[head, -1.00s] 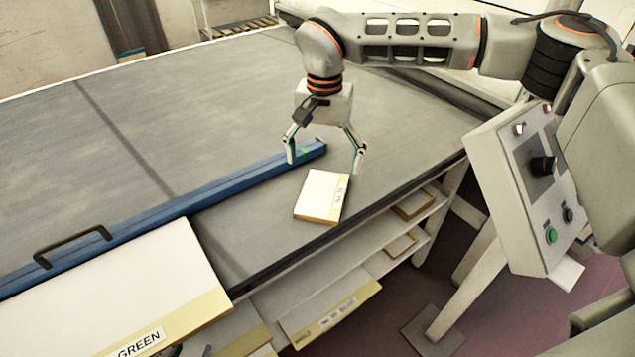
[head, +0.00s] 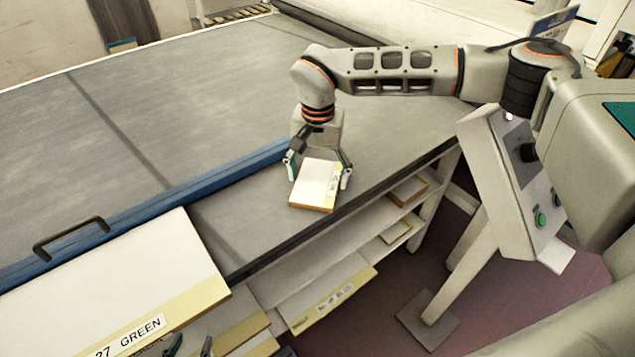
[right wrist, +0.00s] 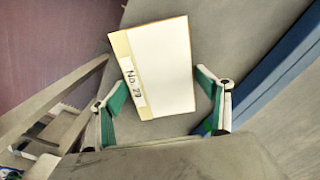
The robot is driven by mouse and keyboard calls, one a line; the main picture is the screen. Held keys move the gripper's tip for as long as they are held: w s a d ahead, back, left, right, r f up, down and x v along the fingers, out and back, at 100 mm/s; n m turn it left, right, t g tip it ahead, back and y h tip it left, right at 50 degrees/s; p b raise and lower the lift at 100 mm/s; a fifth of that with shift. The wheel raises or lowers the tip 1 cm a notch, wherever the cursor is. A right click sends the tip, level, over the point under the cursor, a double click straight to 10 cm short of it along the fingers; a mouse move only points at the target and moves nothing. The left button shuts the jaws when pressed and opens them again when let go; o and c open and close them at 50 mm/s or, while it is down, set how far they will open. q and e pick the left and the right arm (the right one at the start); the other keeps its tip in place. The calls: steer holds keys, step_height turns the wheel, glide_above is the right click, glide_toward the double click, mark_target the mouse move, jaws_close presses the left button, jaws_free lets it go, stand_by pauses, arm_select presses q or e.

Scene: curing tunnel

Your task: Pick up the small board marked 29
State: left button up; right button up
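The small board marked 29 (head: 314,180) lies flat on the grey table near its front edge. It is white with a yellowish edge, and its label reads "No. 29" in the right wrist view (right wrist: 165,72). My right gripper (head: 318,180) is low over the table with its fingers spread on either side of the board. In the right wrist view the fingers (right wrist: 161,90) are open; whether either touches the board's edge is unclear. My left gripper (head: 190,346) shows only its two separated fingertips at the bottom edge, beside the large board.
A large board labelled "27 GREEN" (head: 125,282) lies at the front left. A blue bar (head: 180,195) with a dark handle (head: 70,238) crosses the table behind it. Shelves below hold more boards (head: 325,292). A control box (head: 515,185) stands at the right. The table's back is clear.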

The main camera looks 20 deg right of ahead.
mark_target(318, 180)
steer(key=c, duration=0.6)
step_height(318, 180, up, 20)
steer(key=shift+r, duration=0.1)
stand_by(0.4)
